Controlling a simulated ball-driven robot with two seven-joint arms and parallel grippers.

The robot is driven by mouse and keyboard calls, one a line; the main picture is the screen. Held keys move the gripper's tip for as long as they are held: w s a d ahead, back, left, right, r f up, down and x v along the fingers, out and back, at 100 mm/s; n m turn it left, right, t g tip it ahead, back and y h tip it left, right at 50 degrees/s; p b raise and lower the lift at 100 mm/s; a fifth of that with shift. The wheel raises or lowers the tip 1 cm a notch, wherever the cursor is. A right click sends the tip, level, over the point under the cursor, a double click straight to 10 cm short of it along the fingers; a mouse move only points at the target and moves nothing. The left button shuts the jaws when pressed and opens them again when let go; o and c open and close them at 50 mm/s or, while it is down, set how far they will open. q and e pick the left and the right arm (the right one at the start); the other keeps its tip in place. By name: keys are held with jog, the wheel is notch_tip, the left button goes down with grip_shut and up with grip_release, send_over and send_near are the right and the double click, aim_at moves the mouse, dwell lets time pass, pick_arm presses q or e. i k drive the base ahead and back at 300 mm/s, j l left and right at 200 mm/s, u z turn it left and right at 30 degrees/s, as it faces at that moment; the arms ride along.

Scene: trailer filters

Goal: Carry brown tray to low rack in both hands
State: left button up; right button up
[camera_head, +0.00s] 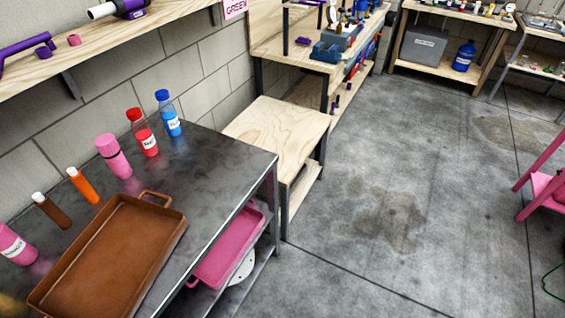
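The brown tray (112,255) lies flat on the dark metal table (215,155) at the lower left. It looks empty and has a loop handle on its far end; its near end runs close to the bottom left of the picture. A low wooden rack (278,128) with a bare light top and a lower shelf stands beyond the metal table, against the block wall. I cannot tell for sure that this is the task's low rack. Neither of my grippers shows in this view.
Several bottles, including a red one (148,140) and a blue one (171,118), line the table's wall side. A pink tray (226,250) sits on the shelf below. The grey floor (400,220) is open to the right. Pink furniture (545,183) stands at the right edge.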

aim_at(271, 132)
jog(key=i+l, duration=0.15)
jog(key=l, duration=0.15)
jog(key=i+l+u, duration=0.1)
jog(key=i+l, duration=0.25)
jog(key=l, duration=0.25)
jog(key=i+l+u, duration=0.15)
jog(key=i+l, duration=0.05)
jog(key=l, duration=0.1)
